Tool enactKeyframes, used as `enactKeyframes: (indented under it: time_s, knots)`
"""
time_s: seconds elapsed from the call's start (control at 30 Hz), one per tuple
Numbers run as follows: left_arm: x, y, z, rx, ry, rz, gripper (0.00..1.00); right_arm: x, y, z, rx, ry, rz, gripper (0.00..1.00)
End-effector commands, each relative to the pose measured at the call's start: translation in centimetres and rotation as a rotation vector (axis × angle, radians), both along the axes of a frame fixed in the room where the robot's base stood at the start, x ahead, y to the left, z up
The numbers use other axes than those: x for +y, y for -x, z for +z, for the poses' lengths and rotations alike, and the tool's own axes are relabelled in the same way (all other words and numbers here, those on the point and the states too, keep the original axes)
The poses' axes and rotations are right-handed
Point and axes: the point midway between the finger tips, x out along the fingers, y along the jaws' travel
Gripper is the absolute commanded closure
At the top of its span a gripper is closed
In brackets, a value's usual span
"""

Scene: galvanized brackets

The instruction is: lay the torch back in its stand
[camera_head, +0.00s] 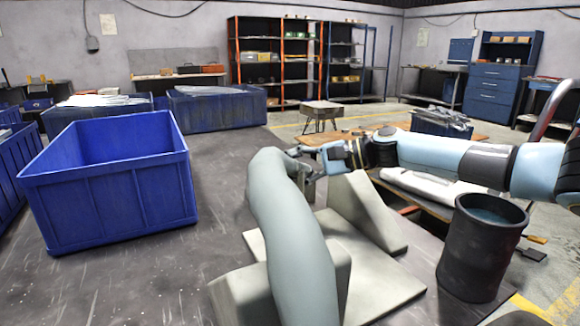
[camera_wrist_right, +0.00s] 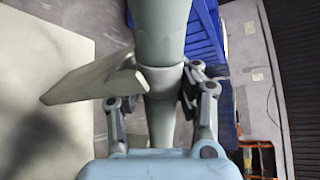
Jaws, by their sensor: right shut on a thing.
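The torch (camera_head: 290,225) is a long, smooth grey-green body, thick and bent in the head view. The right gripper (camera_head: 314,166) reaches in from the right and is shut on the torch near its far end. In the right wrist view the gripper (camera_wrist_right: 160,98) closes around a narrower part of the torch (camera_wrist_right: 160,35), just below a collar. The pale stand (camera_head: 385,285) has a flat base and wedge-shaped uprights. The torch passes in front of and over it; whether they touch is hidden. The left gripper is not in view.
An empty blue bin (camera_head: 115,205) stands on the dark table at left. A dark cylindrical pot (camera_head: 480,250) stands right of the stand, below my right arm. The tabletop between bin and stand is clear. Shelves (camera_head: 275,65) and more bins are farther back.

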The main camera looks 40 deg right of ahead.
Motion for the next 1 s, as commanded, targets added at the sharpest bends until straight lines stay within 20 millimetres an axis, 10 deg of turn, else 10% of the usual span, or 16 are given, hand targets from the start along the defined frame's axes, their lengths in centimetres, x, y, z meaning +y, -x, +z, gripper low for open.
enactKeyframes:
  time_s: [0.3,0.33,0.6,1.0]
  knots:
    - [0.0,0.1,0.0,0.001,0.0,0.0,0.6,0.1,0.0,0.1,-0.002,-0.001,0.002,1.0]
    - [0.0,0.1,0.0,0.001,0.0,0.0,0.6,0.1,0.0,0.1,-0.002,-0.001,0.002,0.73]
    - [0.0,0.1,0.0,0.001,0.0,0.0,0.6,0.1,0.1,0.0,0.001,-0.002,0.004,0.4]
    - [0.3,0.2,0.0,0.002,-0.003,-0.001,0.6,-0.4,1.0,0.0,0.008,-0.002,0.007,0.4]
